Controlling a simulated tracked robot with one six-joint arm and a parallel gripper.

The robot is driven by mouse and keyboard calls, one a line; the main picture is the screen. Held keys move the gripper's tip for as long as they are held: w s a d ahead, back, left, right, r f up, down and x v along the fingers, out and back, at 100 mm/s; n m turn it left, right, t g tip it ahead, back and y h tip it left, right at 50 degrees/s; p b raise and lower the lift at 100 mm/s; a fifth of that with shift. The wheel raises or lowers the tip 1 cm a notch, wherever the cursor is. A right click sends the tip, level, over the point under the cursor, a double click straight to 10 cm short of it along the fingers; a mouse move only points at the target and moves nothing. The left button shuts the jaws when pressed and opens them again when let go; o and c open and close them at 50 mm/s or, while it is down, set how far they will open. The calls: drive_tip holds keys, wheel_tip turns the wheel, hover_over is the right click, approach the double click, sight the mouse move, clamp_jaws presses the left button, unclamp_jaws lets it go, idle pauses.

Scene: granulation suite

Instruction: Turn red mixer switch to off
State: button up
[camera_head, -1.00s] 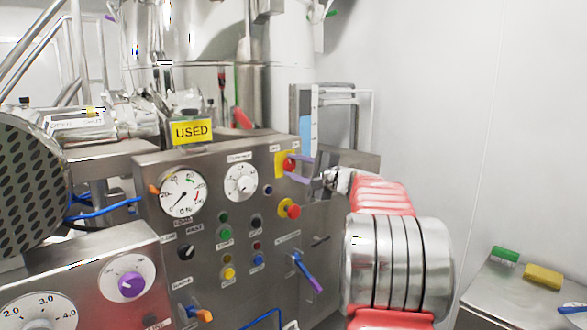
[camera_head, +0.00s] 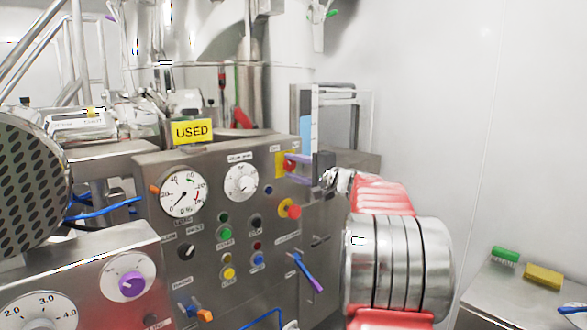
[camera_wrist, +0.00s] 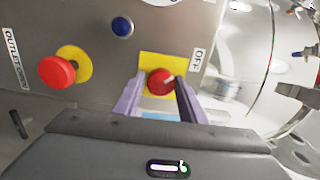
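The red mixer switch (camera_wrist: 158,83) is a round red knob on a yellow plate (camera_wrist: 150,62), with an OFF label (camera_wrist: 198,61) beside it in the wrist view. A pale mark on the knob points right and slightly up, toward the OFF side. My gripper (camera_wrist: 160,85) has its two purple fingers on either side of the knob. The right finger is close to or touching the knob; a small gap shows at the left finger.
A red mushroom button (camera_wrist: 56,71) on a yellow ring is left of the switch in the wrist view; it also shows below my gripper in the head view (camera_head: 291,209). A blue button (camera_wrist: 122,27) is nearby.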

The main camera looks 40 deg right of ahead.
drive_tip(key=o, duration=0.4)
drive_tip(key=s, duration=1.3)
drive_tip(key=shift+s+d, duration=0.25)
drive_tip(key=shift+s, duration=0.1)
drive_tip(key=shift+f, duration=0.1)
